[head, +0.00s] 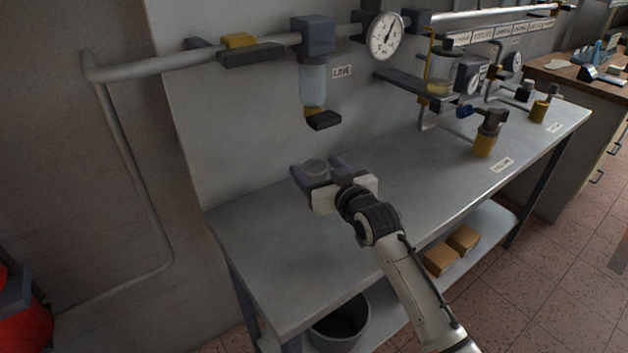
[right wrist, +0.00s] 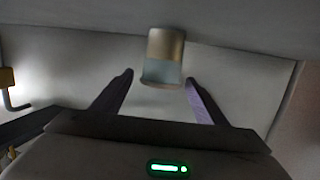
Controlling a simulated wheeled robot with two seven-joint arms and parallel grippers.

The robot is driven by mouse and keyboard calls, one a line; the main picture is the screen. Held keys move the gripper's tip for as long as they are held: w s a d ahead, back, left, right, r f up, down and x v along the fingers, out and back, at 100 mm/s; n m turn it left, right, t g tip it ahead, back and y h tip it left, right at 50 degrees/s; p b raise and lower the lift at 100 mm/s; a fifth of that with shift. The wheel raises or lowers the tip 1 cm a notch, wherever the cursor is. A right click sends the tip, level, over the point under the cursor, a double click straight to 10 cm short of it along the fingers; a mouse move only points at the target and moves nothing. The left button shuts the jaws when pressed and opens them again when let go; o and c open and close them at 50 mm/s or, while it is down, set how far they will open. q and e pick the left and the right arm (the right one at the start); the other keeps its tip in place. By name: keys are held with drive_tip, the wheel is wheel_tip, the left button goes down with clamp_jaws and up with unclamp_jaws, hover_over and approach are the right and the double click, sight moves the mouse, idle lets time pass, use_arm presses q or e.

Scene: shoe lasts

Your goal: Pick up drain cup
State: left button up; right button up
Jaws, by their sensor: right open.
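A small pale, see-through cup (head: 314,167), which looks like the drain cup, is at the back left of the grey bench. My right gripper (head: 319,171) reaches over the bench to it, with its purple fingers open on either side of the cup. In the right wrist view the cup (right wrist: 163,60) shows at the fingertips, between the two spread fingers of the right gripper (right wrist: 158,80), with a gap visible on each side. The cup's lower part is partly hidden by the gripper in the head view. My left gripper is not in view.
A filter unit with a clear bowl (head: 312,85) and a black drain lever (head: 324,120) hangs from the wall pipe above the gripper. A gauge (head: 386,36) is beside it. A bucket (head: 340,325) sits below.

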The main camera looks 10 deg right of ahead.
drive_tip(key=shift+x, duration=0.9)
drive_tip(key=c, duration=1.3)
drive_tip(key=shift+s+r, duration=0.1)
drive_tip(key=shift+r, duration=0.05)
drive_tip(key=shift+r, duration=0.2)
wheel_tip(320, 180, up, 6)
drive_tip(key=s+d, duration=0.2)
drive_tip(key=s, duration=0.4)
drive_tip(key=s+d+b, duration=0.1)
drive_tip(key=s+d, duration=0.2)
drive_tip(key=s, duration=0.3)
drive_tip(key=s+d, duration=0.2)
drive_tip(key=s, duration=0.4)
drive_tip(key=shift+s+d+r, duration=0.1)
drive_tip(key=shift+d+r, duration=0.05)
drive_tip(key=shift+d, duration=0.1)
